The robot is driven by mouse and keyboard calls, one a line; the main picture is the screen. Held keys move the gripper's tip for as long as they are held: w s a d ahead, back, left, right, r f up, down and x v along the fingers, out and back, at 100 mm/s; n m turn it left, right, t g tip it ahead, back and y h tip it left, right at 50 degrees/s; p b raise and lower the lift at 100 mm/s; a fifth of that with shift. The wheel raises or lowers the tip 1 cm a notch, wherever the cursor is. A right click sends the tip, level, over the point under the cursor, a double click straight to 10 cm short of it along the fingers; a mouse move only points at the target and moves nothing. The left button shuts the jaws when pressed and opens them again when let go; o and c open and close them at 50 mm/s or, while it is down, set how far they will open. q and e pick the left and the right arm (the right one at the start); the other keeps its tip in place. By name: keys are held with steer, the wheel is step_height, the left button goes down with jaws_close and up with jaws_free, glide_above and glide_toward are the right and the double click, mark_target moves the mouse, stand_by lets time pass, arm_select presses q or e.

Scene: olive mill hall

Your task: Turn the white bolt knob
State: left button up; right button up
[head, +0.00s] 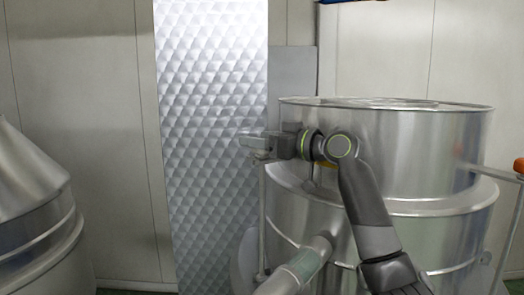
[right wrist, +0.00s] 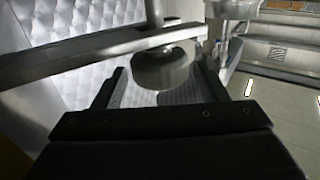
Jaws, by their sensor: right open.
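In the right wrist view a rounded knob (right wrist: 162,70), pale grey in shadow, hangs on a short stem at a metal bar (right wrist: 75,52). It shows between the two fingers of my right gripper (right wrist: 158,88). The fingers are apart, and I cannot tell whether either touches the knob. In the head view my right gripper (head: 262,143) points left in front of the quilted metal panel, at the top of a thin upright rod (head: 262,215). The knob itself is not clear there. My left gripper is not in view.
A large steel drum (head: 400,150) stands right behind my right arm. A conical steel vessel (head: 35,210) stands at the left. The quilted panel (head: 210,100) is behind the gripper. Metal steps (right wrist: 285,52) show in the wrist view.

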step_height(320, 180, up, 6)
steer(key=shift+r+b, duration=0.1)
steer(key=shift+b, duration=1)
steer(key=shift+r, duration=0.8)
